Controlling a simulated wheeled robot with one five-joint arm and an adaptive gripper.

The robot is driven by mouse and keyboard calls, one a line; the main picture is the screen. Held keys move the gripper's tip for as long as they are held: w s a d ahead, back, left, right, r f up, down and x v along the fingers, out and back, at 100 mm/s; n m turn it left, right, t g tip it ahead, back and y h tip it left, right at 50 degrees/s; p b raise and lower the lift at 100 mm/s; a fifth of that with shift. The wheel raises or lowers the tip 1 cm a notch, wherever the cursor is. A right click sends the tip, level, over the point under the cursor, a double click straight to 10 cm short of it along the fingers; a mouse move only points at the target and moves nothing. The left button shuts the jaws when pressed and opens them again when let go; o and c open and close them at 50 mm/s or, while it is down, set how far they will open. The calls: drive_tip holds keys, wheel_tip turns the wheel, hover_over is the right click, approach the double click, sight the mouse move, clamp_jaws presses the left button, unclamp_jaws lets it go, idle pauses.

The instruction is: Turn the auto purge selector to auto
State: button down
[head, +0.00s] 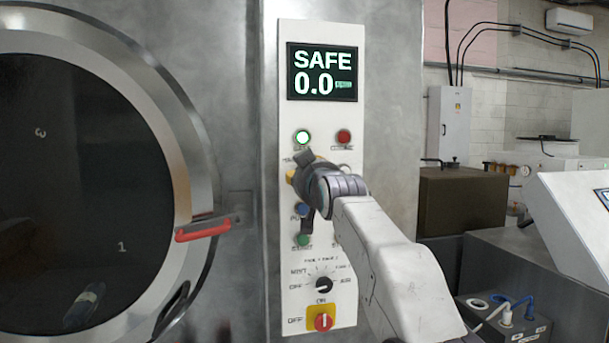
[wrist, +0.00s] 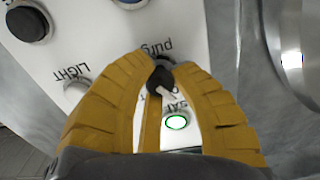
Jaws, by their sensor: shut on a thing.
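The auto purge selector (wrist: 160,78) is a small black knob on the white control panel (head: 290,250). In the wrist view its pale pointer mark slants toward the lower right. The lettering beside it reads "purg", upside down and partly covered. My gripper (wrist: 161,72) has its yellow ribbed fingers on both sides of the knob and is shut on it. In the head view my gripper (head: 302,172) is at the panel below the lit green lamp (head: 302,136) and hides the selector.
A red lamp (head: 343,136) and a display (head: 322,72) reading SAFE 0.0 are above. A black rotary knob (head: 323,284) and a red-and-yellow switch (head: 321,318) are below. The round door's red handle (head: 207,229) is at left.

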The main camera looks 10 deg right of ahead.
drive_tip(key=shift+r+m, duration=0.3)
drive_tip(key=shift+m, duration=0.1)
drive_tip(key=m, duration=0.5)
drive_tip(key=shift+s+m+p, duration=0.1)
drive_tip(key=shift+m+p, duration=0.25)
drive_tip(key=shift+m, duration=0.05)
drive_tip(key=m, duration=0.5)
drive_tip(key=shift+d+m, duration=0.1)
drive_tip(key=shift+m, duration=0.2)
drive_tip(key=c, duration=1.3)
unclamp_jaws()
drive_tip(key=shift+d, duration=0.1)
drive_tip(key=shift+o, duration=1.3)
drive_tip(key=shift+f, duration=0.2)
drive_tip(key=shift+s, duration=0.1)
drive_tip(key=s, duration=1.1)
drive_tip(key=shift+s, duration=0.4)
